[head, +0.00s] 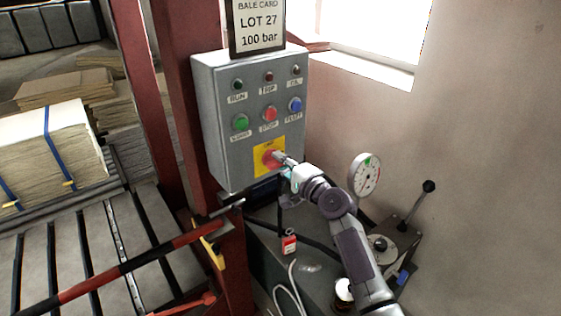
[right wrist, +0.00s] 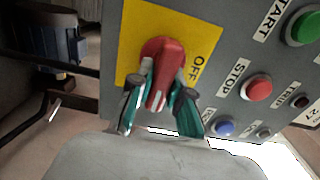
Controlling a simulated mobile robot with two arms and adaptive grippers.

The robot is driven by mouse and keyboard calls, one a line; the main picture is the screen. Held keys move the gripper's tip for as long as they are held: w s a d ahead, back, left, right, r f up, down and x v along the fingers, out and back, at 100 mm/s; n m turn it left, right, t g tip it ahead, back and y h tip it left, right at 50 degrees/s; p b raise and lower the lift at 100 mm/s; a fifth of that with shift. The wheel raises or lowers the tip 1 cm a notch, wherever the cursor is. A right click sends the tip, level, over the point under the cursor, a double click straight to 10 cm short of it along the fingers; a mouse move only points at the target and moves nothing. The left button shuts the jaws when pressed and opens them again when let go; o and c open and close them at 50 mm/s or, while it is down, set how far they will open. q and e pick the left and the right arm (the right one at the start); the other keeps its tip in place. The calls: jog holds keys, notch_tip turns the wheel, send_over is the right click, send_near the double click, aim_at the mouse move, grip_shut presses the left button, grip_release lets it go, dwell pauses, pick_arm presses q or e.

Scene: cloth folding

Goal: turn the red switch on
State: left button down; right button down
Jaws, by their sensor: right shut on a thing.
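The red switch (head: 269,158) is a rotary handle on a yellow plate (head: 258,170), low on the front of a grey control box (head: 222,110). The right wrist view shows the red switch (right wrist: 165,55) close up, with the word OFF on the yellow plate (right wrist: 205,38) beside it. My right gripper (head: 281,158) reaches the switch from the lower right. Its teal-padded fingers (right wrist: 160,92) are shut on the switch handle, one on each side. The fingers hide part of the plate around the handle. My left gripper is not in view.
Green START (head: 241,122), red STOP (head: 270,113) and blue (head: 295,104) buttons sit above the switch, with small lamps above them. A pressure gauge (head: 364,174) and a black-knobbed lever (head: 428,187) stand to the right. A red-and-black bar (head: 120,270) crosses the lower left.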

jog(key=c, duration=1.1)
grip_release()
jog(key=shift+d, duration=0.1)
jog(key=v, duration=1.2)
